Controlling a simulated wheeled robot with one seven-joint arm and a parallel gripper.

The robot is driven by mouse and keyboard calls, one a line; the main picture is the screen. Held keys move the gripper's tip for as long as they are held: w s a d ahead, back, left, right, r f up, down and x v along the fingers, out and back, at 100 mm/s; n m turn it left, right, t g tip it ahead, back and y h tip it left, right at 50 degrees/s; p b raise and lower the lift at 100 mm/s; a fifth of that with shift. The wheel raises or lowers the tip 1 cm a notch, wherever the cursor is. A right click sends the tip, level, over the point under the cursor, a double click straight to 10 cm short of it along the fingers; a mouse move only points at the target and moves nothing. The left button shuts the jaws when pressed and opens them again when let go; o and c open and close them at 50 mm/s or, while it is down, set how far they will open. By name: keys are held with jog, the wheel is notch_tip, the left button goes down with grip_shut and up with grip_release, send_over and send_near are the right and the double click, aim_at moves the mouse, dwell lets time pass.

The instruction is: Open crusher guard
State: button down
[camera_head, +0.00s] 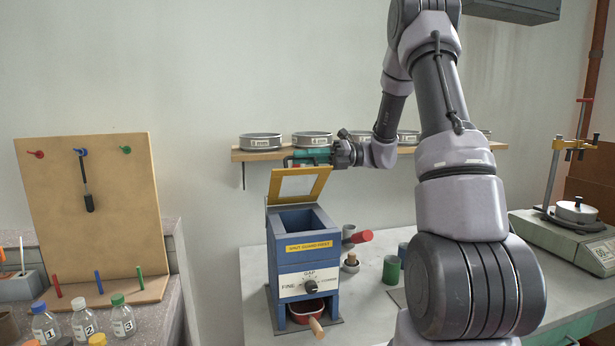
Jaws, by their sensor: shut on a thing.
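The blue crusher (302,257) stands on the grey bench, with a "GAP" dial (311,287) on its front. Its guard (322,180), a yellow frame around a pale clear panel, stands raised and tilted up at the back of the hopper. The dark square hopper mouth (296,220) is uncovered. My gripper (292,160) is at the guard's top edge, reaching in from the right, and is shut on the guard. The exact contact of the fingers is small and partly hidden.
A shelf (262,155) with several round sieves runs behind my gripper. A pegboard (90,220) and bottles stand left; a scale (570,235) stands right.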

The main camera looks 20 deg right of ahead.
jog(key=w+r+m, duration=0.3)
jog(key=w+m, duration=0.3)
jog(key=w, duration=0.7)
jog(key=shift+w+r, duration=0.15)
jog(key=shift+r, duration=0.15)
jog(key=c, duration=0.9)
grip_release()
jog(key=d, duration=1.1)
